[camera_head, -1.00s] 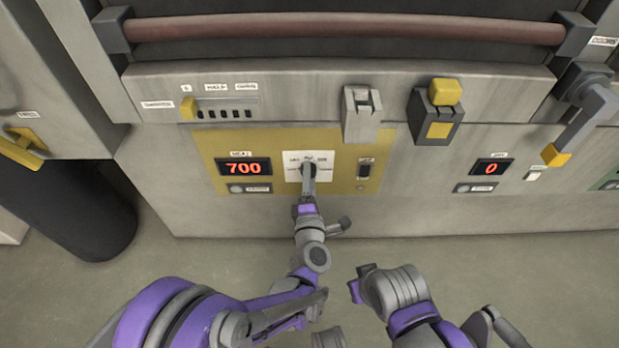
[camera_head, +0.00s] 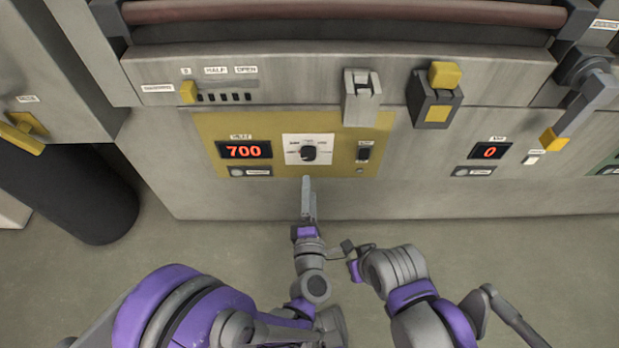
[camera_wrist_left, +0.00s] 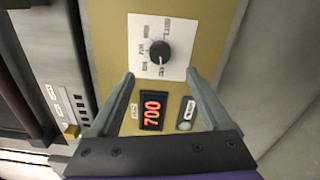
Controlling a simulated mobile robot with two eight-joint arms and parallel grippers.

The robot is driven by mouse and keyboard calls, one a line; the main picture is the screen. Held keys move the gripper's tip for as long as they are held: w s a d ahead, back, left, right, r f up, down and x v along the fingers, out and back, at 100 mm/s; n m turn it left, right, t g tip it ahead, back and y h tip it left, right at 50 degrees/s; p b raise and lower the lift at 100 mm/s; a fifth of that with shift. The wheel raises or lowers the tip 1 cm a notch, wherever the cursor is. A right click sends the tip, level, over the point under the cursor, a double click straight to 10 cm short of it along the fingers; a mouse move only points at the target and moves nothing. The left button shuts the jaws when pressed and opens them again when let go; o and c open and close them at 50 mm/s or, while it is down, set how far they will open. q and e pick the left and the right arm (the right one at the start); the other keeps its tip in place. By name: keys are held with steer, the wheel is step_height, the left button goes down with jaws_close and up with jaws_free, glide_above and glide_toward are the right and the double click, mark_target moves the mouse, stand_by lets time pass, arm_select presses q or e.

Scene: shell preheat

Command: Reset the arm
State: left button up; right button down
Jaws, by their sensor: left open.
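My left gripper (camera_head: 307,190) is in the middle of the head view, pointing at the machine front. It sits just below the yellow control panel (camera_head: 205,132), apart from the black knob (camera_head: 309,152) on its white dial plate. In the left wrist view its two fingers (camera_wrist_left: 160,95) are spread with nothing between them. The knob (camera_wrist_left: 161,52) lies beyond the fingertips there. The red display (camera_head: 244,150) reads 700.
A second display (camera_head: 490,151) at the right reads 0. A latch (camera_head: 361,97), a yellow-capped block (camera_head: 436,97) and a lever (camera_head: 580,110) stick out from the machine. A yellow slider (camera_head: 188,92) is at upper left. Open floor (camera_head: 480,245) lies in front of the machine.

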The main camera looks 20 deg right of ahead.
arm_select(q)
steer(key=shift+s+a, duration=0.15)
steer(key=shift+s, duration=0.25)
